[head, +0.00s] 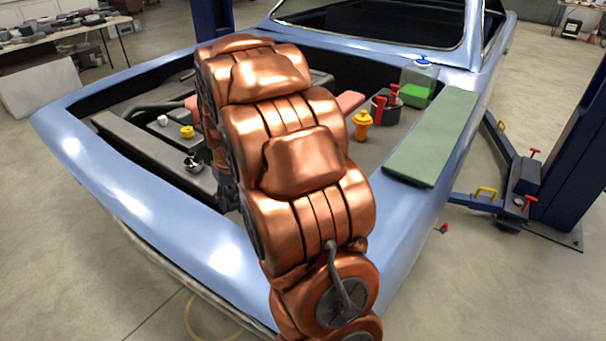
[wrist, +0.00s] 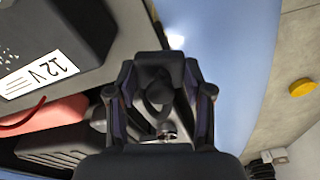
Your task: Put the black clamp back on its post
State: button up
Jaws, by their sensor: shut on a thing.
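My gripper (wrist: 160,77) is in the middle of the wrist view, its two fingers closed in from left and right. It is shut on a dark piece, which looks like the black clamp (wrist: 156,97); its outline blends with the dark fingers. A small shiny metal part shows just below it. The battery (wrist: 88,28), dark with a white 12 V label, is at the upper left, apart from the fingers in the picture. I cannot make out the clamp's post. In the head view my copper arm hides the gripper and the clamp.
The blue car body (head: 110,190) surrounds the open bay. A green board (head: 433,138) lies along its right side. An orange-yellow bottle (head: 362,124), a dark pot with red parts (head: 387,108) and a jug of green liquid (head: 418,82) stand right of my arm.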

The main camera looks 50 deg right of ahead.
jog(key=s+d+r, duration=0.1)
jog(key=s+d, duration=0.3)
jog(key=s+d+r+m, duration=0.1)
jog(key=s+d+r, duration=0.1)
jog(key=s+d, duration=0.2)
jog(key=s+d+r+m+p, duration=0.1)
jog(key=s+d+r, duration=0.1)
jog(key=s+d, duration=0.2)
jog(key=shift+s+d+r, duration=0.1)
jog(key=shift+d+r, duration=0.05)
jog(key=shift+d, duration=0.25)
jog(key=shift+f, duration=2.1)
jog(key=shift+f+b, duration=0.8)
jog(key=shift+f, duration=0.3)
jog(key=shift+s+b, duration=0.1)
jog(key=shift+b, duration=0.5)
jog(key=shift+f+b, duration=0.2)
jog(key=shift+b, duration=0.4)
jog(key=o, duration=1.3)
